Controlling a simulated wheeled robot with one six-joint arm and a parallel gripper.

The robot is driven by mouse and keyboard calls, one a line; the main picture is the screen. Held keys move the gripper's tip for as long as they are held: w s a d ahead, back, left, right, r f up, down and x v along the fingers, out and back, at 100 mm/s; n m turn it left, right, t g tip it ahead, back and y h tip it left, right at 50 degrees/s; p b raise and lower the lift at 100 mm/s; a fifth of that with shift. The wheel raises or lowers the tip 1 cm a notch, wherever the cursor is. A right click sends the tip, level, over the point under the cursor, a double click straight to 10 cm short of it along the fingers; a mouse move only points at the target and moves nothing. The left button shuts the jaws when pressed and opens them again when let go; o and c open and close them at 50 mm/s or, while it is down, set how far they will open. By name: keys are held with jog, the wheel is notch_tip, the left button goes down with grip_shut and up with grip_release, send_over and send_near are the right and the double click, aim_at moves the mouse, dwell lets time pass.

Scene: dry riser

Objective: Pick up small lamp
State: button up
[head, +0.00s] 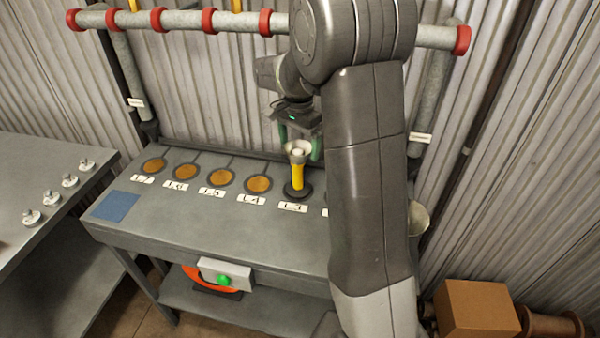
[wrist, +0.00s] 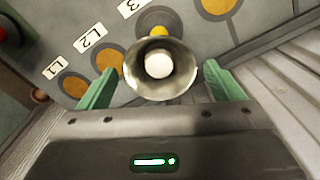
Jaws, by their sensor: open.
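The small lamp (head: 297,176) has a yellow body, a flared metal top and a dark round base. It stands upright on the grey workbench (head: 240,224), behind a white label in the row of spots. In the wrist view the lamp's metal bell with a white bulb (wrist: 158,66) faces the camera. My gripper (head: 300,150) is above and around the lamp's top. Its two green fingers are open, one on each side of the lamp (wrist: 160,88), with gaps between them and the bell. My arm hides the bench's right part.
Several orange discs (head: 221,177) with labels lie left of the lamp. A blue square (head: 115,207) marks the bench's left end. A pipe with red collars (head: 209,21) runs above. Another table (head: 30,165) holds small metal pieces. A cardboard box (head: 476,309) sits at lower right.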

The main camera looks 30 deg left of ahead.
aim_at(298, 160)
notch_tip(298, 160, down, 6)
jog(key=shift+s+f+p, duration=0.15)
jog(key=shift+f+p, duration=0.05)
jog(key=shift+p, duration=0.4)
jog(key=shift+c, duration=0.5)
jog(key=shift+r, duration=0.1)
grip_shut()
jog(key=shift+r, duration=0.1)
jog(key=shift+s+r+b, duration=0.1)
jog(key=shift+r+b, duration=0.05)
jog(key=shift+b, duration=0.15)
notch_tip(298, 160, up, 7)
jog(key=shift+f+b, duration=0.15)
jog(key=shift+b, duration=0.4)
jog(key=s+d+b, duration=0.1)
jog(key=s+d, duration=0.2)
jog(key=s, duration=0.6)
jog(key=s+d+b, duration=0.2)
jog(key=s+d, duration=0.1)
jog(key=s, duration=0.6)
jog(key=shift+s+b, duration=0.3)
jog(key=shift+s, duration=0.1)
